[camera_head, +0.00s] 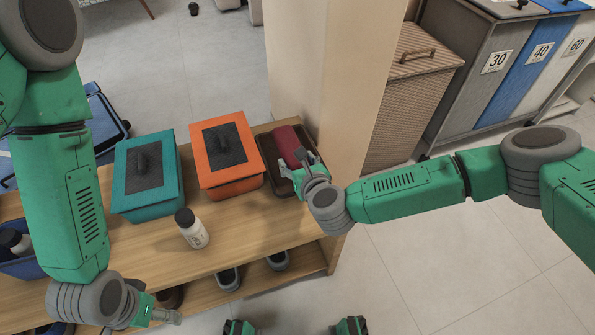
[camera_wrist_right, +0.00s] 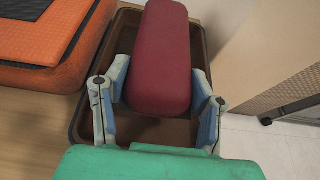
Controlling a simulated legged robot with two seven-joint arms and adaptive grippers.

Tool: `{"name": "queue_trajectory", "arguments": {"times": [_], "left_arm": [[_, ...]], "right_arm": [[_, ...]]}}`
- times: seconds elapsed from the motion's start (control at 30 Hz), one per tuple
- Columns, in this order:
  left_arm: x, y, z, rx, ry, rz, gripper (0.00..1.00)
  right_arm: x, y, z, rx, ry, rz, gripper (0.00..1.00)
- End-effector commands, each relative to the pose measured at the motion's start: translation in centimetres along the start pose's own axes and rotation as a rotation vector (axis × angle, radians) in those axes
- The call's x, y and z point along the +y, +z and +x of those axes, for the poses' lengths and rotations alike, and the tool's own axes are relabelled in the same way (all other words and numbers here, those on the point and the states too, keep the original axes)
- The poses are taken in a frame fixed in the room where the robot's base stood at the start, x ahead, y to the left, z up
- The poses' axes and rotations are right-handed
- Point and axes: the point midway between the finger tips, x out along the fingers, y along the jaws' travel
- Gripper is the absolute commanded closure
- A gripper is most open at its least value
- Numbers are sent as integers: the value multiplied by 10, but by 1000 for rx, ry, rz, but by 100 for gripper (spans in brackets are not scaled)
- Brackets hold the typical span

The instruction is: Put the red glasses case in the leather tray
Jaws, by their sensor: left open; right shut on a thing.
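The red glasses case (camera_head: 288,142) is a dark red rounded block at the right end of the wooden bench. My right gripper (camera_head: 303,163) is shut on it; in the right wrist view the case (camera_wrist_right: 160,55) sits between the two fingers. The brown leather tray (camera_head: 263,150) lies beneath, and its rim (camera_wrist_right: 75,120) shows around the case in the wrist view. The case is over the tray's opening; I cannot tell whether it touches the tray floor. My left gripper (camera_head: 165,316) is open and empty at the lower left, near the bench's front edge.
An orange lidded box (camera_head: 238,180) stands just left of the tray, and a teal box (camera_head: 133,198) stands further left. A white bottle (camera_head: 193,232) stands in front of them. A beige pillar (camera_head: 325,80) rises behind the tray. Shoes (camera_head: 229,279) sit on the lower shelf.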

Motion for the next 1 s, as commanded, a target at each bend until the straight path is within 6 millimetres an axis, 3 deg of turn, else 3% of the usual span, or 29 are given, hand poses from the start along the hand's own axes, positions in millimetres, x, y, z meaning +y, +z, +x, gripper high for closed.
{"name": "queue_trajectory", "arguments": {"times": [0.2, 0.57, 0.6, 0.63, 1.0], "left_arm": [[0, 0, 14, 1, 0, 0, 25], [0, 0, 16, 1, 0, 0, 25], [0, 0, 15, 1, 0, 0, 25], [0, 0, 14, 1, 0, 0, 25], [0, 0, 11, 1, 0, 1, 25]], "right_arm": [[0, -29, 12, 1, -1, 0, 81], [0, -32, 14, 0, -1, 0, 81], [0, -31, 13, 1, -1, 0, 35], [0, -31, 13, 1, -1, 0, 29], [0, -28, 12, 1, -1, 0, 29]]}}
